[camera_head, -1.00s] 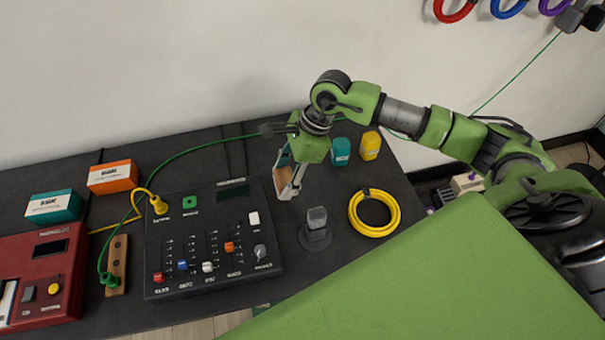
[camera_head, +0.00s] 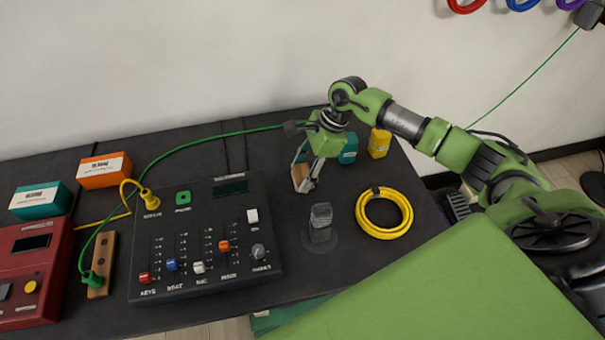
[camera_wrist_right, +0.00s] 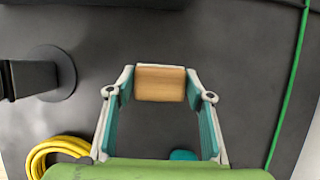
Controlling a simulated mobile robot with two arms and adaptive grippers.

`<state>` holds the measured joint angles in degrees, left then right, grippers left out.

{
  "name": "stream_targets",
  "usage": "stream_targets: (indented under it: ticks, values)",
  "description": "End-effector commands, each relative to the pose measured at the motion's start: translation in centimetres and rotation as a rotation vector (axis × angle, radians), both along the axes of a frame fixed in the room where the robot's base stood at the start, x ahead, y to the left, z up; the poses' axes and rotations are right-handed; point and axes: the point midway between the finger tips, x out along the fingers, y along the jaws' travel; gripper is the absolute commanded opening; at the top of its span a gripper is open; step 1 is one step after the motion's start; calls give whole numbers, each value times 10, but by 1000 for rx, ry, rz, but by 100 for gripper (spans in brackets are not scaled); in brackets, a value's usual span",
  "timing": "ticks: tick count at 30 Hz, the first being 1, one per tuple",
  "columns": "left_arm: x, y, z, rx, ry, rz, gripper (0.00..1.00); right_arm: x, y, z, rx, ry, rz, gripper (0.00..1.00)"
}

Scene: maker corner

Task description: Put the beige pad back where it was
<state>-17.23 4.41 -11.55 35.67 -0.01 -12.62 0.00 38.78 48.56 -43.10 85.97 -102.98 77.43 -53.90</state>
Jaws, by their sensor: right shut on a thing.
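The beige pad (camera_head: 302,170) is a small tan block. My right gripper (camera_head: 304,183) is shut on it, over the black table between the mixer and the teal container. In the right wrist view, the pad (camera_wrist_right: 160,84) sits across the far end of the gripper (camera_wrist_right: 160,94), between the two fingertips. I cannot tell whether the pad touches the table. My left gripper is not in view.
A black mixer (camera_head: 205,272) is left of the gripper. A dark post on a round base (camera_head: 320,235) and a yellow cable coil (camera_head: 405,215) are in front. Teal (camera_head: 348,150) and yellow containers (camera_head: 379,144) stand behind right. A green cable (camera_head: 215,139) runs along the back.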

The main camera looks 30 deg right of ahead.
Motion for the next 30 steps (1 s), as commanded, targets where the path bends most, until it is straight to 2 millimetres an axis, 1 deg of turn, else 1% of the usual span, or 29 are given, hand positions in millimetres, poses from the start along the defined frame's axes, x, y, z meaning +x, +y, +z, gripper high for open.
stream_targets:
  ticks: [4, 8, 9, 10, 20, 23, 24, 26, 29, 30]
  values:
    - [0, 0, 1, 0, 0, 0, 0, 0, 0, 1, 0, 0, 0, 24]
    - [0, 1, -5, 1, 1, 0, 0, 0, 0, -4, 0, -1, 0, 24]
    - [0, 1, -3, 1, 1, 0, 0, 0, 0, -2, 0, 0, 0, 58]
    - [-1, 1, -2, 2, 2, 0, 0, 0, 0, -2, 0, 0, 0, 65]
    - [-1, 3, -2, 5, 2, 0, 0, 0, 0, -1, 0, 0, 0, 65]
    - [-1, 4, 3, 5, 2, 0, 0, 0, 0, 4, 0, 0, 0, 65]
    - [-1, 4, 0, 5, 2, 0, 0, 0, -2, 6, -1, -2, -1, 65]
    - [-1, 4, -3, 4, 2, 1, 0, 0, -6, 14, -1, -3, 0, 65]
    - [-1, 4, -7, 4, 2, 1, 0, -2, -14, 32, -2, -5, 0, 65]
    - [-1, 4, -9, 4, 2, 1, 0, -3, -18, 41, -3, -6, 0, 65]
